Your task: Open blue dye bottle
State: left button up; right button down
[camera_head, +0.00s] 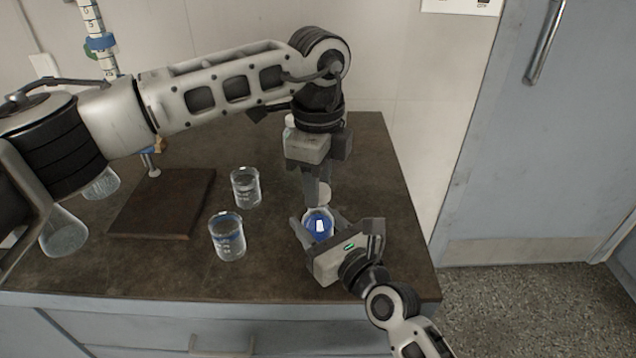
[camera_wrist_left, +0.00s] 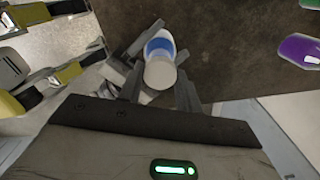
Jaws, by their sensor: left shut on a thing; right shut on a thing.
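The blue dye bottle (camera_head: 318,225) stands near the front right of the bench, its blue body showing between the fingers of my right gripper (camera_head: 322,226). The right gripper comes in from the lower right and is shut on the bottle. My left gripper (camera_head: 318,190) points down from above and is shut on the white cap (camera_head: 320,193) at the bottle's top. In the left wrist view the cap (camera_wrist_left: 160,74) sits between the left fingers, with the bottle's blue band (camera_wrist_left: 158,45) beyond it. I cannot tell whether the cap is loose from the neck.
A beaker (camera_head: 245,188) and another beaker (camera_head: 227,238) stand left of the bottle. A stand with a dark base (camera_head: 165,205) and a flask (camera_head: 62,232) are farther left. The left wrist view shows a purple bottle (camera_wrist_left: 299,50) at the right. The bench's right edge is close.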

pick_arm(q)
jog(key=shift+r, duration=2)
pick_arm(e)
jog(key=c, duration=0.6)
grip_release()
